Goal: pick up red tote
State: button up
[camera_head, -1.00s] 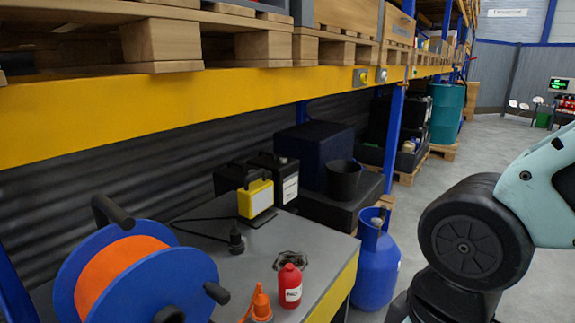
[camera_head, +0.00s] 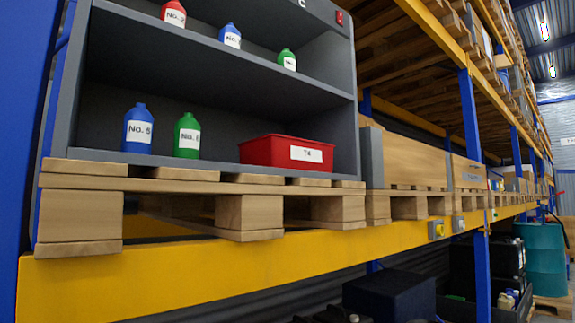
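The red tote (camera_head: 262,149), an open shallow bin with a white label reading "T4" or similar, sits on the lower shelf of a grey cabinet, at its right end. A green bottle (camera_head: 187,137) and a blue bottle (camera_head: 138,131) stand upright to its left on the same shelf. My gripper is not in view, and nothing touches the tote.
The grey cabinet (camera_head: 215,60) stands on a wooden pallet (camera_head: 250,212) on a yellow rack beam (camera_head: 200,270). Red, blue and green bottles stand on its upper shelf. A blue upright (camera_head: 474,115) and a wooden crate (camera_head: 417,160) are to the right.

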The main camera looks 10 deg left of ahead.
aim_at(279, 151)
jog(key=u, duration=0.55)
jog(key=i+l+u, duration=0.15)
jog(key=l+u, duration=0.15)
jog(key=i+l+u, duration=0.15)
jog(key=l+u, duration=0.15)
jog(key=l, duration=0.2)
jog(key=l+u, duration=0.35)
jog(key=i+l, duration=0.05)
jog(key=l, duration=0.05)
